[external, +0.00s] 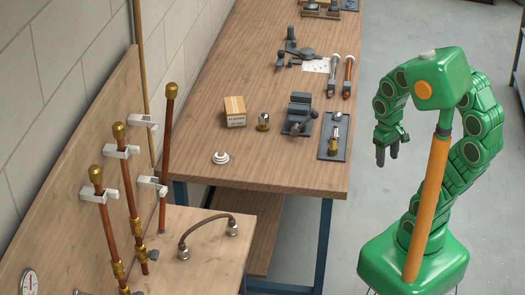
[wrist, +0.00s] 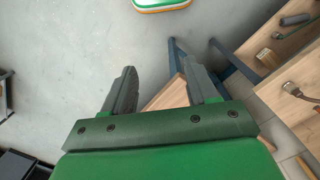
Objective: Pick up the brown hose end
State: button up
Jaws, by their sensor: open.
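The brown hose (external: 208,219) arches over the small wooden bench at the bottom of the external view. It has a metal end fitting at each side: the left hose end (external: 183,252) and the right hose end (external: 232,228). In the wrist view, a curved brown piece with a grey end (wrist: 291,88) at the right edge looks like part of the hose, partly cut off. My gripper (external: 388,154) hangs above the floor, right of the long workbench and well away from the hose. In the wrist view its fingers (wrist: 159,70) are apart with nothing between them.
Copper pipes (external: 133,190) with brass caps stand in white clips left of the hose. Grey floor (external: 315,240) lies clear between bench and my base.

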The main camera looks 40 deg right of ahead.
jog(key=w+a+f+n+t+y, duration=0.1)
jog(key=w+a+f+n+t, duration=0.3)
jog(key=w+a, duration=0.8)
jog(key=w+a+f+n+t+y, duration=0.1)
jog(key=w+a+f+n+t, duration=0.15)
jog(key=w+a+f, duration=0.95)
jog(key=n+y, duration=0.7)
jog(key=y, duration=0.4)
send_near(182, 246)
jog(key=shift+w+a+f+m+g, duration=0.25)
jog(key=shift+w+a+f, duration=0.4)
jog(key=shift+w+a, duration=0.2)
jog(key=shift+x, duration=3.85)
jog(key=shift+w+d+f, duration=0.1)
jog(key=shift+d+f, duration=0.1)
grip_shut()
